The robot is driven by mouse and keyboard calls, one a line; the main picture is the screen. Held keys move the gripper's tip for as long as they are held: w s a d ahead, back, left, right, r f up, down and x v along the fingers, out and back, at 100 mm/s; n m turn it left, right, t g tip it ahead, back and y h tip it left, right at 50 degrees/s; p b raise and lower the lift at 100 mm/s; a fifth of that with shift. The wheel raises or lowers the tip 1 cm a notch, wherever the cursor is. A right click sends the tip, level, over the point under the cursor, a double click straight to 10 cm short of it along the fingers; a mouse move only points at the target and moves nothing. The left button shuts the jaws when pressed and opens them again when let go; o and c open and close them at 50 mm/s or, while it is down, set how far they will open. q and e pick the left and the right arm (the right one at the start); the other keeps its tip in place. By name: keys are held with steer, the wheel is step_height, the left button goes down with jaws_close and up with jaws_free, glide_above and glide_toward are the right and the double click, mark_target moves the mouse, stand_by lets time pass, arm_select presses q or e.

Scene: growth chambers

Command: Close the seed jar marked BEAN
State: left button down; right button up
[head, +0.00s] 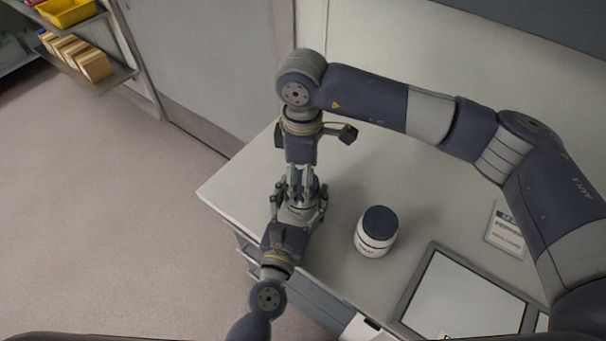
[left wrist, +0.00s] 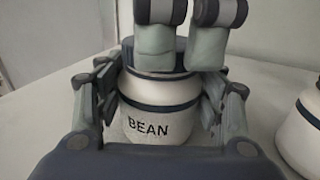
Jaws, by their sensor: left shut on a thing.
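The white jar marked BEAN (left wrist: 150,128) has dark blue bands and stands upright on the bench in the left wrist view. Its dark lid (left wrist: 127,52) is at the top, partly covered by my right gripper's fingers. My left gripper (head: 297,214) is shut around the jar's body from the near side, one finger on each side. My right gripper (head: 300,188) points down from above at the jar's top; its fingers also show in the left wrist view (left wrist: 185,55). Whether they grip the lid, and how the lid is seated, I cannot tell.
A second white jar with a dark lid (head: 377,231) stands to the right on the bench (head: 350,180). A framed tray or panel (head: 420,285) and a label card (head: 505,230) lie further right. The bench's left edge is close to the held jar. A shelf (head: 105,78) is at upper left.

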steer(key=shift+r, duration=2.25)
steer(key=shift+c, duration=0.4)
